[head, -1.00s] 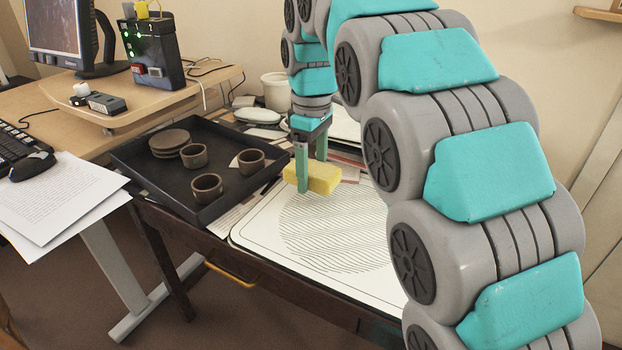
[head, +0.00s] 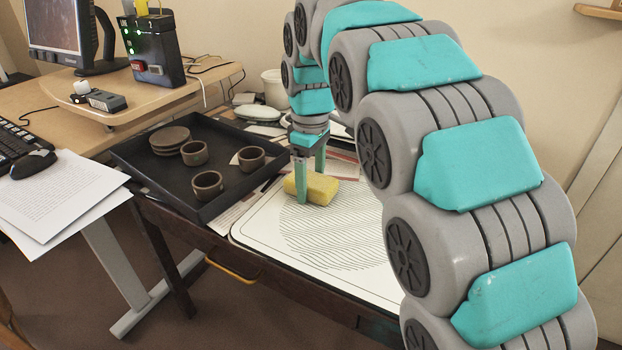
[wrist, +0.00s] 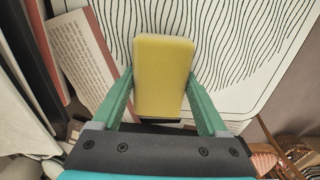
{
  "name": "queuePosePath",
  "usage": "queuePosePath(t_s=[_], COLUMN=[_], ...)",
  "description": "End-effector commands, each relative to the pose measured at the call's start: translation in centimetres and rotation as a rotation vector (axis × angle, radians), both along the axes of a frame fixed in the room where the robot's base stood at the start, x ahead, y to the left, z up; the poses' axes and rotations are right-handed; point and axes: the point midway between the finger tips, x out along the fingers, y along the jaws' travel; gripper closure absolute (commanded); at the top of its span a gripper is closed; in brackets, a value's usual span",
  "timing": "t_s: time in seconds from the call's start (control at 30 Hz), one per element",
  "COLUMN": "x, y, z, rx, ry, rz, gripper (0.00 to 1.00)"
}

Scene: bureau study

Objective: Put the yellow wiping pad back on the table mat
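The yellow wiping pad (head: 318,188) is a thick block at the far left part of the white table mat (head: 262,232), which has a circle of wavy dark lines. My gripper (head: 311,184) points down with its green fingers on either side of the pad, shut on it. In the wrist view the pad (wrist: 163,75) sits between both fingertips (wrist: 160,76), over the edge of the line pattern on the mat (wrist: 215,40). The pad is at or just above the mat; I cannot tell if it touches.
A black tray (head: 150,188) with brown cups and stacked saucers stands just left of the mat. Papers (wrist: 82,55) lie beside the mat, partly under its far edge. A white pot (head: 271,83) stands behind. The mat's front part is clear.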

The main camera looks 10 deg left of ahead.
Motion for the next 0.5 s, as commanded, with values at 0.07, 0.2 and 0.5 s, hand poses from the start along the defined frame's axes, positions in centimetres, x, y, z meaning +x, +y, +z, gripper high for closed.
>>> queuePosePath(t_s=[0.07,0.2,0.5], x=[-0.01,-0.01,-0.01], y=[0.0,0.0,-0.01], z=[-0.02,-0.02,0.29], rx=[0.0,0.0,0.0], ry=[0.0,0.0,0.001], rz=[0.0,0.0,0.0], gripper=[0.16,0.0,0.0])
